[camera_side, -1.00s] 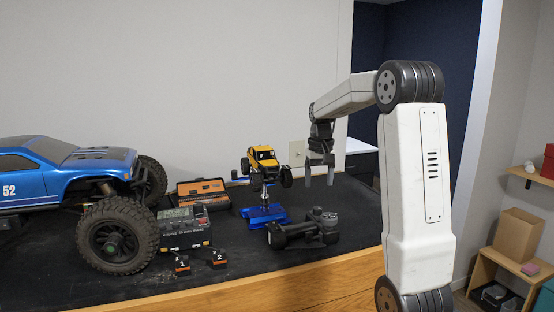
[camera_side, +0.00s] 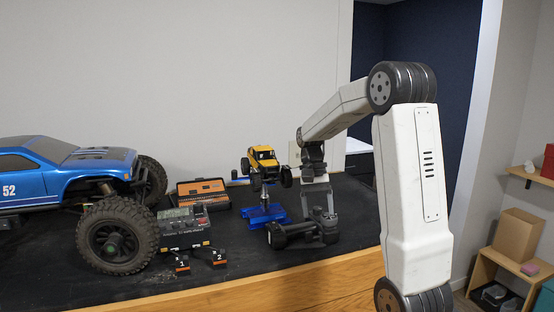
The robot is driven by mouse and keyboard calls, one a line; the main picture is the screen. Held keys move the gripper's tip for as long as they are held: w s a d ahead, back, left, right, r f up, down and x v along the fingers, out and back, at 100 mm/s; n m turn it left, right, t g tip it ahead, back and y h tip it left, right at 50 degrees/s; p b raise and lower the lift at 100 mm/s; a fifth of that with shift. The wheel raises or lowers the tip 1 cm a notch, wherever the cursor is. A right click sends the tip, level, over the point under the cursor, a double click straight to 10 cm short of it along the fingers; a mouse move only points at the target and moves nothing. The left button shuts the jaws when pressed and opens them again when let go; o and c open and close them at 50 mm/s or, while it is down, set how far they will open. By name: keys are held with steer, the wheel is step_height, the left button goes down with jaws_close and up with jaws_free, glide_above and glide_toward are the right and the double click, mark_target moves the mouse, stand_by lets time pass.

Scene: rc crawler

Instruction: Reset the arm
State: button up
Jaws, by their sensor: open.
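My gripper (camera_side: 316,199) points down with its two fingers apart, in front of the wall at the right part of the black bench top. A small yellow crawler (camera_side: 262,160) sits on a blue stand (camera_side: 266,217) just to the left of my gripper.
A large blue truck (camera_side: 65,175) with big tires fills the left of the bench. An open tool case (camera_side: 202,190), a charger box (camera_side: 184,226) and blocks numbered 1 (camera_side: 181,266) and 2 (camera_side: 219,258) lie between. The bench's wooden front edge (camera_side: 230,295) runs below.

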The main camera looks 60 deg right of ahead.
steer(key=s+a+f+n, duration=0.4)
steer(key=a+f+n, duration=0.3)
steer(key=a, duration=0.5)
steer(key=w+a+f+n+h, duration=0.1)
steer(key=w+a+f+n+t, duration=0.1)
steer(key=w+a, duration=0.1)
steer(key=w+a+f+n+h, duration=0.1)
steer(key=shift+w+a+t+h, duration=0.15)
steer(key=shift+w+t+h, duration=0.15)
steer(key=shift+w, duration=0.1)
steer(key=w+a+f+n+t, duration=0.2)
steer(key=w+a+n+t, duration=0.1)
steer(key=a, duration=0.5)
steer(key=shift+w+a+f+n+t, duration=0.2)
steer(key=shift+w+n+t, duration=0.2)
steer(key=shift+w+n, duration=0.2)
stand_by(0.5)
